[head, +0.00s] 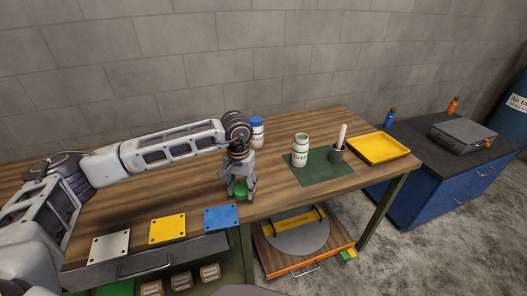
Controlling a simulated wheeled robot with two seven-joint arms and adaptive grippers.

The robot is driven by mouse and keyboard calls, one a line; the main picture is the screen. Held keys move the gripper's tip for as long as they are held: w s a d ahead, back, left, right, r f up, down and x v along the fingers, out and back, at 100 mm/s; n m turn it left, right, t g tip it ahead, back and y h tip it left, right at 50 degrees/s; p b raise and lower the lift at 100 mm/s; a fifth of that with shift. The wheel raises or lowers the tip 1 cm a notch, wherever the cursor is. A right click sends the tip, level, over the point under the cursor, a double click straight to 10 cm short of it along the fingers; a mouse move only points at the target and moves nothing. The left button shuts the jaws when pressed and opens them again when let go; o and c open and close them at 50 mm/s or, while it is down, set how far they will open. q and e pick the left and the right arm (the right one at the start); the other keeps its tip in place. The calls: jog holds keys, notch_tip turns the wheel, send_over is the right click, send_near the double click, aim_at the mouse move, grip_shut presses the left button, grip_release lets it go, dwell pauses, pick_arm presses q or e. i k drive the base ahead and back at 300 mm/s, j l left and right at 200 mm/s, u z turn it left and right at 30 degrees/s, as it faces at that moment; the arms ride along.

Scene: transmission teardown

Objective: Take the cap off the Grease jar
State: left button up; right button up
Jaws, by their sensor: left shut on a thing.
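The Grease jar (300,154) is white with green lettering and stands upright on the dark green mat (322,175). Its pale neck shows at the top with no cap on it. My left gripper (239,188) points down near the front edge of the table, to the left of the jar. It is shut on a green round cap (239,190), partly hidden by the fingers. I cannot tell whether the cap touches the tabletop. My right gripper is out of view.
A white jar with a blue cap (257,127) stands behind my left gripper. A dark cup (337,156) with a white-handled tool is right of the Grease jar. A yellow tray (379,148) lies further right. White, yellow and blue (221,218) plates lie along the front.

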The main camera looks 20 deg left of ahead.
aim_at(301, 147)
jog(key=i+l+u, duration=0.15)
jog(key=l, duration=0.25)
jog(key=i+l+u, duration=0.2)
jog(key=l, duration=0.15)
jog(key=l+u, duration=0.15)
jog(key=l, duration=0.25)
jog(key=i+l+u, duration=0.15)
jog(key=l, duration=0.3)
